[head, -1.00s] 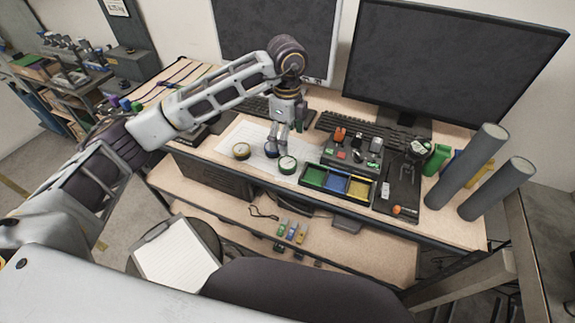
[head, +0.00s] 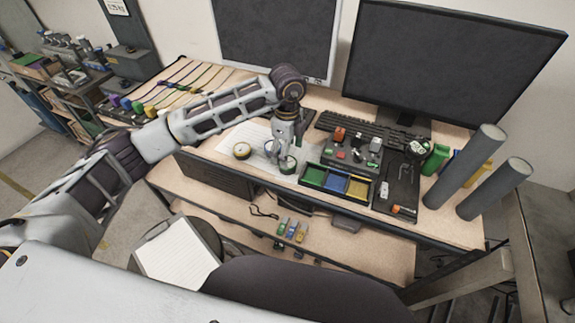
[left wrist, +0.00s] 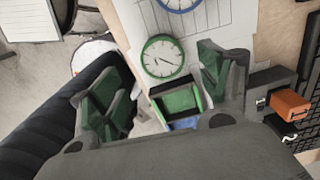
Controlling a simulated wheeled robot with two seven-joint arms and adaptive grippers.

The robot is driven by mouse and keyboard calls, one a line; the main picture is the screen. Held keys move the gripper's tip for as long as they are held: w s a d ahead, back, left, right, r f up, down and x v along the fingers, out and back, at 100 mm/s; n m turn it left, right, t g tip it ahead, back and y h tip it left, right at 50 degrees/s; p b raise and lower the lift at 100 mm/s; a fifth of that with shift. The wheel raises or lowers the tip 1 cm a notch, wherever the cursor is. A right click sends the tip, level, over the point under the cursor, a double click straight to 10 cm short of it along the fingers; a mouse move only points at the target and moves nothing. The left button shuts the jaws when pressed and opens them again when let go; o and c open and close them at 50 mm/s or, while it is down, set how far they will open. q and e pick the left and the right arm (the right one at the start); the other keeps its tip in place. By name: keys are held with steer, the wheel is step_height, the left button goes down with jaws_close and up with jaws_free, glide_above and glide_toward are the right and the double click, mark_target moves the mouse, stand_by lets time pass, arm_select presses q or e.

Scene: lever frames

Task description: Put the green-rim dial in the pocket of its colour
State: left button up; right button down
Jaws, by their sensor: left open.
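The green-rim dial (head: 288,166) lies on the white paper on the desk, left of the tray. In the left wrist view, the dial (left wrist: 162,59) lies face up between the finger ends. My left gripper (head: 282,160) is open and points down over the dial, partly covering it. Its green-padded fingers (left wrist: 163,75) stand apart on either side, and I cannot tell if they touch the dial. The dark tray (head: 333,199) has a green pocket (head: 314,177), a blue pocket (head: 336,183) and a yellow pocket (head: 358,189), all looking empty. My right gripper is not in view.
A blue-rim dial (left wrist: 181,3) is close behind the green one. A control box (head: 352,150) with buttons stands behind the tray. Two grey cylinders (head: 467,166) stand at the right.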

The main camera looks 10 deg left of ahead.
mark_target(288, 157)
arm_select(q)
steer(key=f+p, duration=0.1)
steer(key=f, duration=0.2)
steer(key=shift+w+f, duration=0.2)
steer(key=shift+f, duration=0.65)
steer(key=shift+c, duration=0.3)
steer(key=c, duration=1.2)
steer(key=shift+r+b, duration=0.75)
steer(key=shift+r, duration=4.3)
